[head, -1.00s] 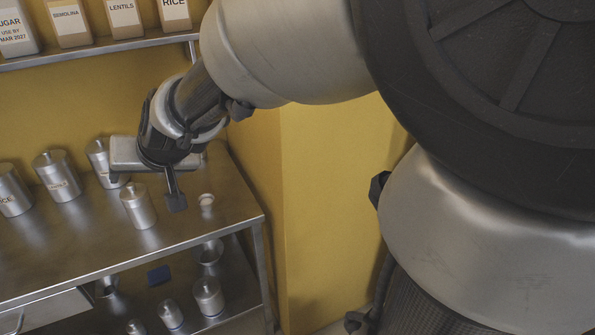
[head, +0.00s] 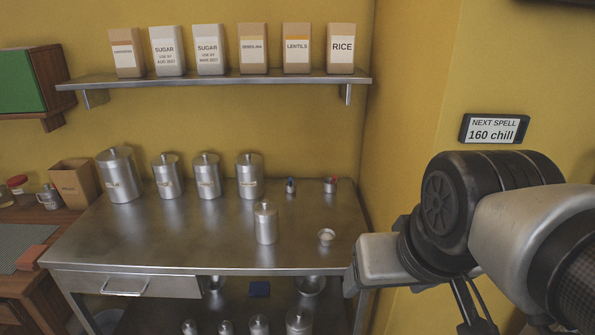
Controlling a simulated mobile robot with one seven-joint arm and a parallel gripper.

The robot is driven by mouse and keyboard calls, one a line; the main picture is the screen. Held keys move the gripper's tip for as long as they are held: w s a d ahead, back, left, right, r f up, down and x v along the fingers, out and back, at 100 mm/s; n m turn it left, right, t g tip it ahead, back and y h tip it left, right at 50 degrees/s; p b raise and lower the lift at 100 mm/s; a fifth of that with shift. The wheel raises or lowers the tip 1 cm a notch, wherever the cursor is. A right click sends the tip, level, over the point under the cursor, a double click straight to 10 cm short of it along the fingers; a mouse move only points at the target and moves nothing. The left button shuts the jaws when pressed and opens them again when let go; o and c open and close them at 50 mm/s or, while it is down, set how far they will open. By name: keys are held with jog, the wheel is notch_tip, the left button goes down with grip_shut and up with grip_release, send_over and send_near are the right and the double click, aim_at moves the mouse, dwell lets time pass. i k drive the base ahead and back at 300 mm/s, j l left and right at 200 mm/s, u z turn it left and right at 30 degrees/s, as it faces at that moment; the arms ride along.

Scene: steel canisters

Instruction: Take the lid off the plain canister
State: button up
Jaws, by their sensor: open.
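The plain canister (head: 265,224) is a small steel cylinder with no label that I can see. It stands upright at the front of the steel table, apart from the row behind it. Its lid (head: 265,206), with a small knob on top, sits on it. My gripper (head: 474,315) is at the lower right, beyond the table's right end and well apart from the canister. It is open, and I see nothing in it. Its fingertips are partly cut off by the bottom edge of the picture.
Several labelled steel canisters (head: 208,178) stand in a row behind. A wall shelf (head: 220,80) holds labelled packets. More canisters stand on the lower shelf. The table (head: 150,245) is clear at front left.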

aim_at(266, 209)
jog(key=k+j, duration=0.1)
jog(key=j, duration=0.5)
jog(key=i+j, duration=0.25)
jog(key=i, duration=0.2)
jog(key=i+j, duration=0.25)
jog(key=i, duration=0.2)
jog(key=l+z, duration=0.05)
